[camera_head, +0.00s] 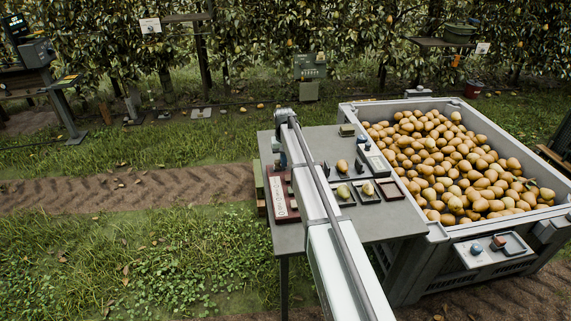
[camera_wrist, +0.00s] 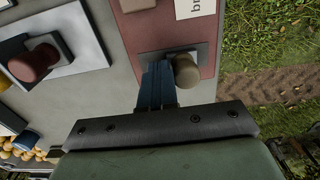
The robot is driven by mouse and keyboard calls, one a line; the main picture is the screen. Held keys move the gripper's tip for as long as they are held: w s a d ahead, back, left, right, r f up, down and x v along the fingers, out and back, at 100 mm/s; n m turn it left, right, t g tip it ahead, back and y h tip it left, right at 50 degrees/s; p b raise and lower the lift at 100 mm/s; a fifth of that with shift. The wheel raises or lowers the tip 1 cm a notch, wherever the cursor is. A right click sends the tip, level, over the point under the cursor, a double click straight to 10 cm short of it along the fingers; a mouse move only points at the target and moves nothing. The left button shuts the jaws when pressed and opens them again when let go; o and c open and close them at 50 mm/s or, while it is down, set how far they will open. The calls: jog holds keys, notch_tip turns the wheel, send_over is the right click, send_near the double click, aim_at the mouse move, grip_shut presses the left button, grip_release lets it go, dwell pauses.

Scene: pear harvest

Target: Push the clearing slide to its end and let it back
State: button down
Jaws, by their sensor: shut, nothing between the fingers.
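In the wrist view, my gripper (camera_wrist: 157,70) is shut, its blue fingers pressed together with nothing between them. The fingertips are just left of a beige round knob (camera_wrist: 187,72), which stands on a dark plate on a red board (camera_wrist: 203,40). I take this knob to be the clearing slide's handle; whether the fingers touch it I cannot tell. In the head view, the red board (camera_head: 280,196) with a white label lies along the left edge of the grey table (camera_head: 318,236). My arm partly covers this area, and the fingertips are not clear there.
A dark red knob (camera_wrist: 41,60) on a white plate stands left of my gripper in the wrist view. Small trays with pears (camera_head: 367,188) lie on the table's right half. A large grey crate (camera_head: 395,103) full of pears stands to the right. Grass lies to the left.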

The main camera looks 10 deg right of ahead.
jog(key=shift+d, duration=2.5)
jog(key=shift+r, duration=0.1)
notch_tip(320, 180, up, 8)
dwell(0.7)
